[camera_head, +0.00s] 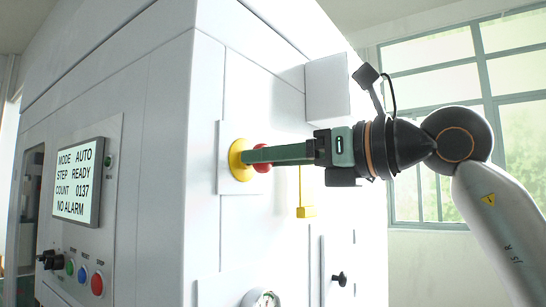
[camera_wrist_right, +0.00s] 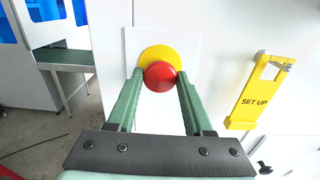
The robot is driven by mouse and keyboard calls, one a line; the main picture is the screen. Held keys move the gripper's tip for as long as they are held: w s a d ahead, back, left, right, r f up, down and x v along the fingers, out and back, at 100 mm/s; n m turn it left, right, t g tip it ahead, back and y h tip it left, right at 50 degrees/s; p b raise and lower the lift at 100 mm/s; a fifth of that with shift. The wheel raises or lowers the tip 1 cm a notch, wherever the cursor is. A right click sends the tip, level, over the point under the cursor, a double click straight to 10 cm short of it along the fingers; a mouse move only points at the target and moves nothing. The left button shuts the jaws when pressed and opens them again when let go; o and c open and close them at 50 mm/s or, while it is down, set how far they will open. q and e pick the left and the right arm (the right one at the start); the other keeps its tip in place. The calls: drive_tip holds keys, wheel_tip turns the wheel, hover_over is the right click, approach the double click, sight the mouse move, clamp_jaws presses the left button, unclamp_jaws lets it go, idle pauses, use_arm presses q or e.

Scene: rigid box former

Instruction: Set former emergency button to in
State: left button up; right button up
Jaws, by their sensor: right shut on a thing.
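The former's emergency button is a red mushroom head (camera_head: 263,168) on a round yellow base (camera_head: 237,172), set on a pale square plate on the machine's side wall. In the right wrist view the red head (camera_wrist_right: 160,76) sits between the two green fingertips, with the yellow base (camera_wrist_right: 157,53) behind it. My right gripper (camera_head: 246,156) reaches in from the right and is shut on the red head, its fingers partly covering it in the head view. How deep the button sits cannot be told. My left gripper is not in view.
A yellow "SET UP" tag (camera_wrist_right: 254,94) hangs right of the button. A grey box (camera_head: 327,88) juts from the wall above my gripper. A gauge (camera_head: 262,299) and a black knob (camera_head: 340,279) sit lower. The front panel screen (camera_head: 78,182) reads "NO ALARM".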

clamp_jaws()
drive_tip(key=shift+w+a+r, duration=0.1)
drive_tip(key=shift+w+a, duration=0.1)
drive_tip(key=shift+a, duration=0.15)
drive_tip(key=o, duration=1)
unclamp_jaws()
